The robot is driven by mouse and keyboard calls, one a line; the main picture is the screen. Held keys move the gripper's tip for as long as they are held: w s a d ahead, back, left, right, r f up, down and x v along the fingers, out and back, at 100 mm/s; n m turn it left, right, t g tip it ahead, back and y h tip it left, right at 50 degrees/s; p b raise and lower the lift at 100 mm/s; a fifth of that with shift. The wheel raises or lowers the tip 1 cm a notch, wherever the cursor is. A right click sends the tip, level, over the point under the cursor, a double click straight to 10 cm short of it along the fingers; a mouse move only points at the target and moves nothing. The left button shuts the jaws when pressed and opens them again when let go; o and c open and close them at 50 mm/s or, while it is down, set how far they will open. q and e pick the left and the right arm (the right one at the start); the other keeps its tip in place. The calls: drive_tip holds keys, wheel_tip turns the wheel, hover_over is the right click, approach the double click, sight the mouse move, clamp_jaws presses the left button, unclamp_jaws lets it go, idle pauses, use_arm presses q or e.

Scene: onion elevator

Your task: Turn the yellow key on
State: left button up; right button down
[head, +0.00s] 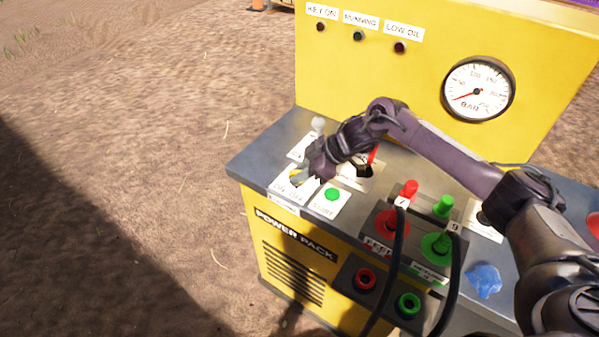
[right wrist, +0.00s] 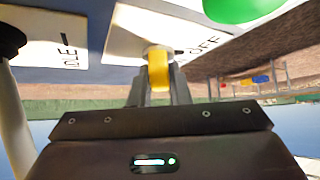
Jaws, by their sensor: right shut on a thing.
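The yellow key (right wrist: 158,75) sits in a pale round lock on a white label plate in the right wrist view, where "OFF" is readable. My right gripper (right wrist: 158,88) is shut on the key, with one finger on each side of it. In the head view my right gripper (head: 303,176) reaches down to the key's plate (head: 296,187) at the panel's front left; the key is mostly hidden there. The "KEY ON" lamp (head: 320,27) on the upright yellow board looks dark. My left gripper is not in view.
A green start button (head: 332,194) is close beside the key plate. A grey-knobbed lever (head: 318,124) and a red lever (head: 373,154) stand behind. Red (head: 410,188) and green (head: 444,206) couplings with black hoses are to the right.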

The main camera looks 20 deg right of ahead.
drive_tip(key=shift+s+r+m+t+p, duration=0.1)
drive_tip(key=shift+r+m+t+p, duration=0.2)
drive_tip(key=shift+p, duration=0.5)
drive_tip(key=m+t+h+p, duration=0.1)
drive_tip(key=m+p, duration=0.1)
drive_tip(key=p, duration=0.1)
drive_tip(key=m+t+h+p, duration=0.1)
drive_tip(key=m+p, duration=0.1)
drive_tip(key=m+t+h+p, duration=0.1)
drive_tip(key=m+p, duration=0.1)
drive_tip(key=p, duration=0.1)
drive_tip(key=shift+s+a+m+t+h+p, duration=0.2)
drive_tip(key=shift+m+t+h+p, duration=0.1)
drive_tip(key=shift+m+p, duration=0.1)
drive_tip(key=shift+f+m+t+h+p, duration=0.2)
drive_tip(key=shift+m+t+h+p, duration=0.2)
drive_tip(key=shift+m+h+p, duration=0.45)
drive_tip(key=shift+w+m+h, duration=0.1)
drive_tip(key=shift+m+h, duration=0.75)
drive_tip(key=shift+m, duration=0.5)
drive_tip(key=shift+t, duration=0.3)
drive_tip(key=c, duration=1.4)
unclamp_jaws()
drive_tip(key=shift+o, duration=0.2)
